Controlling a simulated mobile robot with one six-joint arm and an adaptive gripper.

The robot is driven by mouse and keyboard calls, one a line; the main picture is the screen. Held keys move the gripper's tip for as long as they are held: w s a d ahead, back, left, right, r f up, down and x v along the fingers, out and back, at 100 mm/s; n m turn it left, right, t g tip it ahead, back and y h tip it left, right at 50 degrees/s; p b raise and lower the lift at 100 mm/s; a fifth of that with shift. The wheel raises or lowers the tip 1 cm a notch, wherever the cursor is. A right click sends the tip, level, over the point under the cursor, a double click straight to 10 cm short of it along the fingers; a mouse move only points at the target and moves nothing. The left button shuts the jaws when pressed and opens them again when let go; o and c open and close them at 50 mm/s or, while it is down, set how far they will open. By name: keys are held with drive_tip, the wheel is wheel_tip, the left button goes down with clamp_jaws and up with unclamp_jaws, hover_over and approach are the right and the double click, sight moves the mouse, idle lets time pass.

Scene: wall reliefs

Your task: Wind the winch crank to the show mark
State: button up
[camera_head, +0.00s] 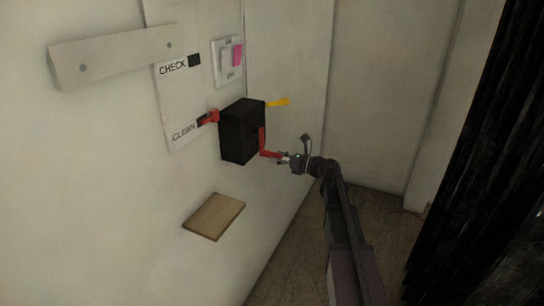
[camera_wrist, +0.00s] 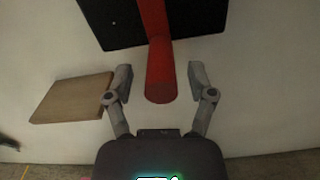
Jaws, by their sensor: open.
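The winch is a black box (camera_head: 240,132) on the wall, and its front also shows at the top of the wrist view (camera_wrist: 108,22). A red crank (camera_head: 263,142) is on its right side, with its handle sticking out toward my gripper. In the wrist view the red handle (camera_wrist: 160,78) points at the camera between my two fingers. My gripper (camera_head: 284,157) is open (camera_wrist: 160,78), with a finger on each side of the handle and a gap to each. A yellow pointer (camera_head: 278,102) sticks out at the box's top right; I cannot tell whether it is the show mark.
A wooden ledge (camera_head: 214,216) juts from the wall below the box. A white CHECK/CLEAN panel (camera_head: 180,105) with a red lever (camera_head: 209,117) is left of it. A small switch plate (camera_head: 228,62) is above. A dark curtain (camera_head: 480,150) hangs at right.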

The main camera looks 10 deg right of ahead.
drive_tip(key=shift+x, duration=1.2)
clamp_jaws()
drive_tip(key=shift+d, duration=0.15)
drive_tip(key=shift+w, duration=0.1)
